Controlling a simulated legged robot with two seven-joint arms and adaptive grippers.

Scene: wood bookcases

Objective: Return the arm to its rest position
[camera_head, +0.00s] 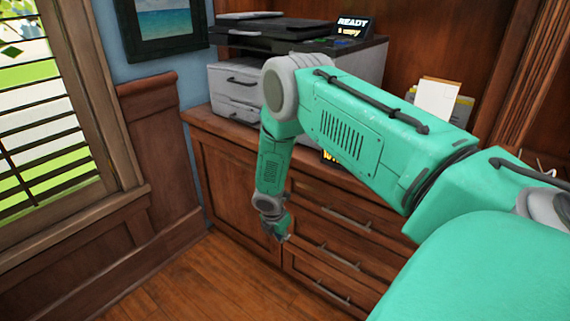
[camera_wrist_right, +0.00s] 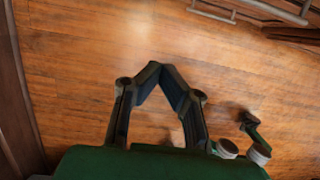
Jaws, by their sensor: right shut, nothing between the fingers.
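My right arm (camera_head: 350,125) is green with grey joints. It reaches from the right edge across the head view, bends at a grey elbow, and its forearm hangs down in front of the wooden cabinet. My right gripper (camera_head: 283,237) is at the lower end, pointing down beside the drawers. In the wrist view the right gripper (camera_wrist_right: 160,68) has its dark fingertips together above the wooden floor, with nothing between them. My left gripper is not in view.
A printer (camera_head: 290,45) with a lit screen stands on the wooden cabinet (camera_head: 230,180), partly behind my arm. Drawer handles (camera_head: 335,255) stick out close to the gripper. A window (camera_head: 45,120) is at left. The wooden floor (camera_head: 190,285) in front is clear.

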